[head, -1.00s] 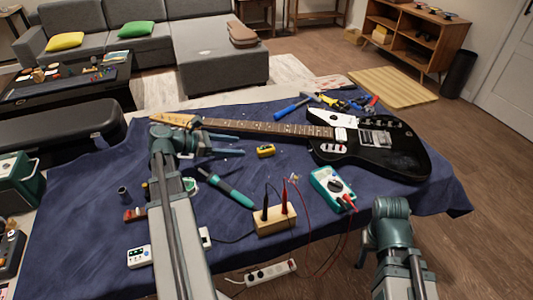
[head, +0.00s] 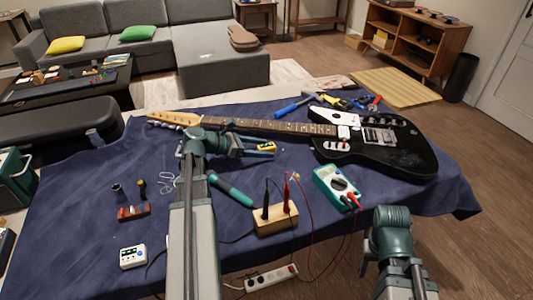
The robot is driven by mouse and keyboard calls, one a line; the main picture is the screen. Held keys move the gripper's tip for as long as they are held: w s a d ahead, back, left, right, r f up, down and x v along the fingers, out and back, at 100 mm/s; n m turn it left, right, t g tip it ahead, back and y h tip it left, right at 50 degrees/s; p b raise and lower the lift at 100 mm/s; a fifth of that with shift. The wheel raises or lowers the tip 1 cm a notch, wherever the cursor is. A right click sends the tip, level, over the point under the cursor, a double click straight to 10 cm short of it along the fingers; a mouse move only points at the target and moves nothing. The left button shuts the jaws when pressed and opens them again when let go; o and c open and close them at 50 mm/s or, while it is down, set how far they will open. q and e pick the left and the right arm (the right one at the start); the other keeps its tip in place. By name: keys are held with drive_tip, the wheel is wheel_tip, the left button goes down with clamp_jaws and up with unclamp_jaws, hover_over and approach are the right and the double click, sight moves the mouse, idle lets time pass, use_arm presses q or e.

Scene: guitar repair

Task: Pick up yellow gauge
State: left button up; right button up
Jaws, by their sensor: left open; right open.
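The yellow gauge (head: 267,147) is a small yellow block with a dark face. It lies on the blue cloth just below the guitar neck in the head view. My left gripper (head: 258,147) reaches in from the left with its fingers spread and pointing right, at the gauge. The fingers partly cover the gauge; I cannot tell whether they touch it. My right gripper (head: 390,232) is at the lower right, over the table's front edge and away from the gauge. Its fingers are hidden behind its wrist.
A black electric guitar (head: 385,145) lies behind and right of the gauge. A teal screwdriver-like tool (head: 232,191), a wooden block with probes (head: 276,219) and a green multimeter (head: 336,187) lie in front. Pliers and other tools (head: 340,101) lie at the back right.

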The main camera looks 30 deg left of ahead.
use_arm(q)
drive_tip(key=shift+x, duration=0.9)
clamp_jaws()
use_arm(e)
drive_tip(key=shift+f, duration=0.3)
use_arm(q)
drive_tip(key=shift+r, duration=0.2)
use_arm(e)
drive_tip(key=shift+r, duration=0.1)
